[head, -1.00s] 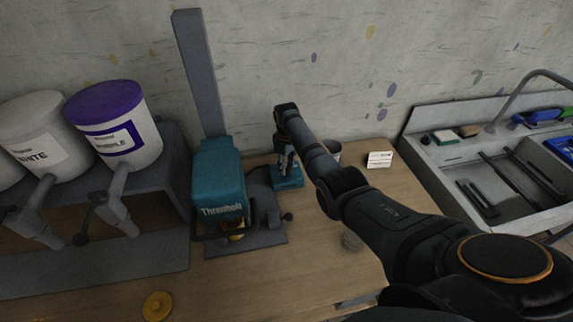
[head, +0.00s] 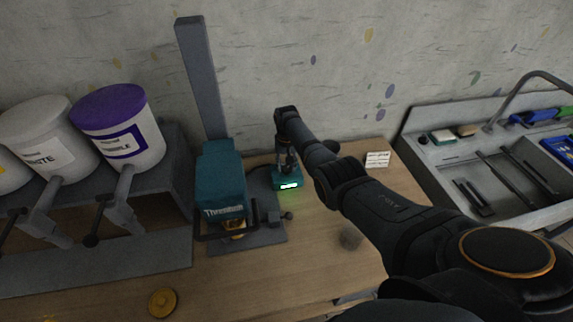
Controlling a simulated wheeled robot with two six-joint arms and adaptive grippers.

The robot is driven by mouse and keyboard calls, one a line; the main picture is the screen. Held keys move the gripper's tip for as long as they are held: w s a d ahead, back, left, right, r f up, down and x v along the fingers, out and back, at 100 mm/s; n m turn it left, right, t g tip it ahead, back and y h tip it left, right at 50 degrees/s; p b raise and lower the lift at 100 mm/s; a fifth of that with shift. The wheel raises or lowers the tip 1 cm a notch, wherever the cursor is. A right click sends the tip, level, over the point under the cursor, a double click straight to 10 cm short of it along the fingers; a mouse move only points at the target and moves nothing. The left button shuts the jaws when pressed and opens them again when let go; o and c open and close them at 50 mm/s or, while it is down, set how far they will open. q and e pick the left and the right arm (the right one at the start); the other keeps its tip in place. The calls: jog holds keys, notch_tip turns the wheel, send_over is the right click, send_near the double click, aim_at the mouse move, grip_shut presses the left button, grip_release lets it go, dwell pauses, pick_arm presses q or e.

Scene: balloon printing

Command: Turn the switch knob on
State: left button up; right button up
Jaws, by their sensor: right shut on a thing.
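A small teal switch box (head: 287,184) stands on the wooden table beside the teal press machine (head: 221,187). A bright greenish-white display glows on the front of the box. My right gripper (head: 287,162) points down onto the top of the box and is shut on the knob there. The knob itself is hidden by the fingers. My left gripper is not in view.
Paint buckets, one with a purple lid (head: 117,127), sit on a grey dispenser rack at left. A yellow disc (head: 162,302) lies on the front of the table (head: 240,285). A white card (head: 377,159) lies at the back right, near a grey sink (head: 450,153).

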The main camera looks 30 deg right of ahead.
aim_at(287, 168)
jog(key=shift+m, duration=0.5)
dwell(0.3)
jog(key=o, duration=1.2)
jog(key=shift+c, duration=0.2)
jog(key=shift+r, duration=0.1)
notch_tip(287, 168, up, 12)
jog(key=shift+m, duration=0.3)
